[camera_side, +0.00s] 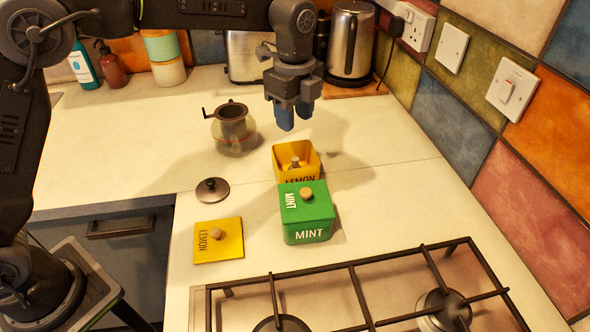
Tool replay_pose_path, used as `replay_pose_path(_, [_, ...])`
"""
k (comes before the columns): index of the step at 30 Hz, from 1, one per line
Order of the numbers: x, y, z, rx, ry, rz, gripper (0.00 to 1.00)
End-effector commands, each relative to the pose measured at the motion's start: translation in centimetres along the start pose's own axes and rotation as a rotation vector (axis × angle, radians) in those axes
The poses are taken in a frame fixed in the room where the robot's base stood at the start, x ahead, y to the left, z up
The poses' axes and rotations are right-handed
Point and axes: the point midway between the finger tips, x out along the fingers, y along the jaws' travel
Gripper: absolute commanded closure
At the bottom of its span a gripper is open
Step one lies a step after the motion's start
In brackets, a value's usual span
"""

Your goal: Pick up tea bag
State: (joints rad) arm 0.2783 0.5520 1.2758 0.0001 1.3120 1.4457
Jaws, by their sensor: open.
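The yellow LEMON box (311,160) stands open on the counter behind the green MINT box (307,230), which has its lid on. A small grey-brown thing (295,162) shows inside the LEMON box; it may be a tea bag, but it is too small to tell. My gripper (293,120) points down with blue fingertips, open and empty, above and slightly behind the LEMON box. The yellow LEMON lid (229,243) lies flat on the counter at the front left.
A teapot (233,130) stands open at left, its dark lid (212,191) on the counter. A gas hob (360,300) fills the front. A kettle (351,45) and toaster (247,56) stand behind. The tiled wall (456,118) bounds the right. The left counter is mostly clear.

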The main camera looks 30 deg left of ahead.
Motion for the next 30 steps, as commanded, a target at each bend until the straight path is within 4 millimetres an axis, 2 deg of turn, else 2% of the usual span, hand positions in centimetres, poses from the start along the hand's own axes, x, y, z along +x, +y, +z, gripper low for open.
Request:
replay_pose_path(12, [7.0, -0.1, -0.1, 0.009, -0.001, 0.006, 0.57])
replay_pose_path(20, [9.0, -0.1, 0.0, 0.008, 0.000, 0.003, 0.57])
replay_pose_path(30, [13.4, -0.1, 0.1, 0.008, 0.001, 0.002, 0.57])
